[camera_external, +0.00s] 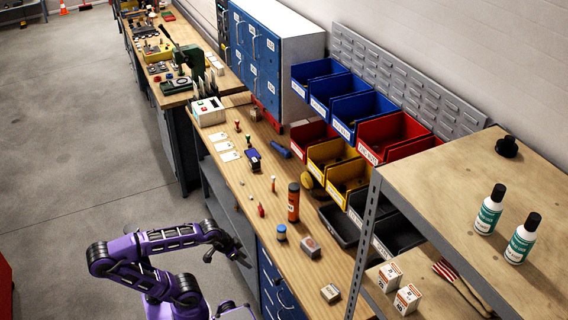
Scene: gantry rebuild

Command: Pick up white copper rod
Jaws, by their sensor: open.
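My gripper (246,261) is at the end of my purple arm, at the near left edge of the wooden workbench (240,183), beside the blue drawers. It looks empty, and its fingers are small and dark here. A thin upright rod-like piece (273,184), pale with an orange-brown tone, stands on the bench beyond the gripper. It may be the white copper rod, but it is too small to be sure. A small red piece (261,210) stands nearer, between it and my gripper.
An orange-brown cylinder (293,203), a blue-capped jar (281,233) and small grey boxes (310,247) stand on the near bench. Blue, red and yellow bins (340,183) line the back. A shelf unit (480,185) with bottles rises at right.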

